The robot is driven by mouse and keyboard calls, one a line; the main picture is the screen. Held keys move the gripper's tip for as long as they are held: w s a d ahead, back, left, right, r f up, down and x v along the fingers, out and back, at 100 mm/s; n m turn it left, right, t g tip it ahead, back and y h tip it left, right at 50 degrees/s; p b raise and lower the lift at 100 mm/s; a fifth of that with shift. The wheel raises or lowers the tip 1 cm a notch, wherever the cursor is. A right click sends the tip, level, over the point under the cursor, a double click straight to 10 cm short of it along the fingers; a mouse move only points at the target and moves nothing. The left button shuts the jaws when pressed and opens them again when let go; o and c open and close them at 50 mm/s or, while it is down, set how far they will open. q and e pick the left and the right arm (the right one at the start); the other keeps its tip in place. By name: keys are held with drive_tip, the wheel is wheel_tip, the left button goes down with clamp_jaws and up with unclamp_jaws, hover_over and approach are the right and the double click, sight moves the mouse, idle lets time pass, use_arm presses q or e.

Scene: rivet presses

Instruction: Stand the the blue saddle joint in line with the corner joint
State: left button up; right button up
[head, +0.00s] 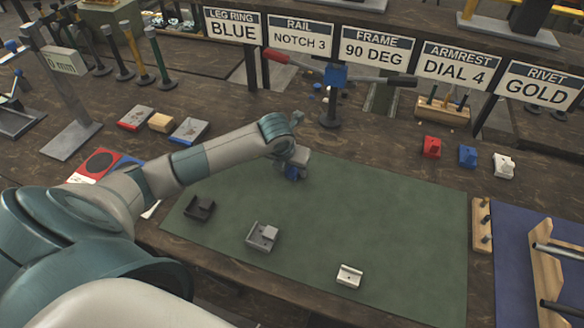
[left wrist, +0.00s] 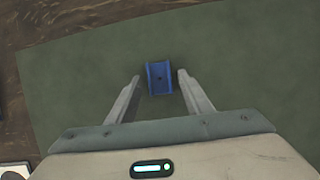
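The blue saddle joint (head: 292,175) is on the green mat, mostly hidden under my left gripper (head: 291,168) in the head view. In the left wrist view the blue saddle joint (left wrist: 159,78) shows its channel, between and just beyond the fingertips of my left gripper (left wrist: 159,75). The fingers are apart, with a gap on each side of the joint. A grey joint with a raised block (head: 262,236), which looks like the corner joint, sits nearer the front of the mat. My right gripper is not in view.
A black joint (head: 200,208) and a white joint (head: 349,276) also sit on the green mat (head: 400,220). Red (head: 431,147), blue (head: 467,156) and white (head: 503,166) blocks stand behind it. A wooden peg rack (head: 482,225) borders its right. The mat's right half is clear.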

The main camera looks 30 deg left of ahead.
use_arm(q)
drive_tip(key=shift+r, duration=0.2)
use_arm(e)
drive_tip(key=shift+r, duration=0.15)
use_arm(q)
drive_tip(key=shift+s+r, duration=0.1)
drive_tip(key=shift+r, duration=0.15)
drive_tip(key=b+v, duration=0.3)
drive_tip(key=v, duration=0.8)
drive_tip(key=shift+r, duration=0.2)
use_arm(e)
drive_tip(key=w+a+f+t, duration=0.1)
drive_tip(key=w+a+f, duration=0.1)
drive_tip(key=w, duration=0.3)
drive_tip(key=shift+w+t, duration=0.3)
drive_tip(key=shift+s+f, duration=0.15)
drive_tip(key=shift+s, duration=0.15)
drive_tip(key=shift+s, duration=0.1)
